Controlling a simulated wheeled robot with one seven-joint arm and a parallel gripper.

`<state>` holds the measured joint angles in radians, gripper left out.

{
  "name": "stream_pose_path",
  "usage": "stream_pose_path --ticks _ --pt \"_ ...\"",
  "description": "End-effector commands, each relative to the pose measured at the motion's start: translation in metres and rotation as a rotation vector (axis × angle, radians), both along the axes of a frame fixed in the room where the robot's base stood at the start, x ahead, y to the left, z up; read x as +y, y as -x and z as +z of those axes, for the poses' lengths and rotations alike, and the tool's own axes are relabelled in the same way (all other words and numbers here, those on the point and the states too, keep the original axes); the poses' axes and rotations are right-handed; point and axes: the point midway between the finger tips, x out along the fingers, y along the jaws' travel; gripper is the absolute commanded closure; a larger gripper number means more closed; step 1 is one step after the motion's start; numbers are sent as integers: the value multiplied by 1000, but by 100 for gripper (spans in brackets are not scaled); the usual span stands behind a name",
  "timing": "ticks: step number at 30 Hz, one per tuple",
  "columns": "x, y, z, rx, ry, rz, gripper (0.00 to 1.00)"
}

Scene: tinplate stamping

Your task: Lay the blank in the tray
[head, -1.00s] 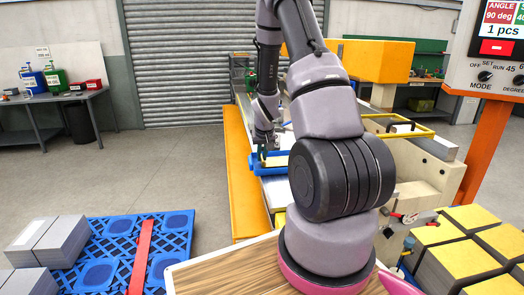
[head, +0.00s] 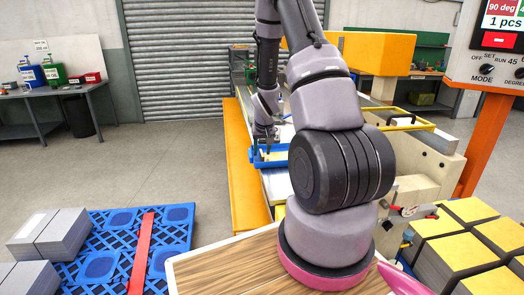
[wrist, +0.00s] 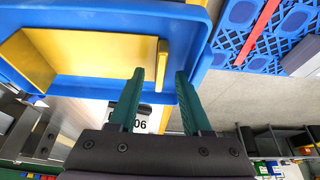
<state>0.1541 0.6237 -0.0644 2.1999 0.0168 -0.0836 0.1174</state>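The blue tray (head: 256,164) stands on the long machine bed in the head view. In the wrist view the tray (wrist: 186,12) fills the upper left. The yellow blank (wrist: 85,48) lies inside the tray, with a raised yellow strip (wrist: 162,62) at its right end. My gripper (wrist: 159,72) has two green fingers spread apart, one on each side of the strip's lower end. A gap shows on both sides of the strip. In the head view my gripper (head: 266,140) is above the tray, and its fingertips are too small to read.
A blue pallet (head: 180,222) with grey stacks (head: 58,230) is at the lower left. Yellow-topped stacks (head: 470,210) are at the lower right. A yellow frame (head: 405,124) and a control panel (head: 492,68) are to the right.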

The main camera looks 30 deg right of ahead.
Motion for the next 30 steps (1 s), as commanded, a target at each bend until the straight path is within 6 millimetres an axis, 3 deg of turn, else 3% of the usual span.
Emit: stream_pose_path --ticks 8,21,30 --pt "1 1 6 -2 1 0 51" --pt "9 30 78 -4 0 0 51" --pt "12 39 99 -1 1 1 51"
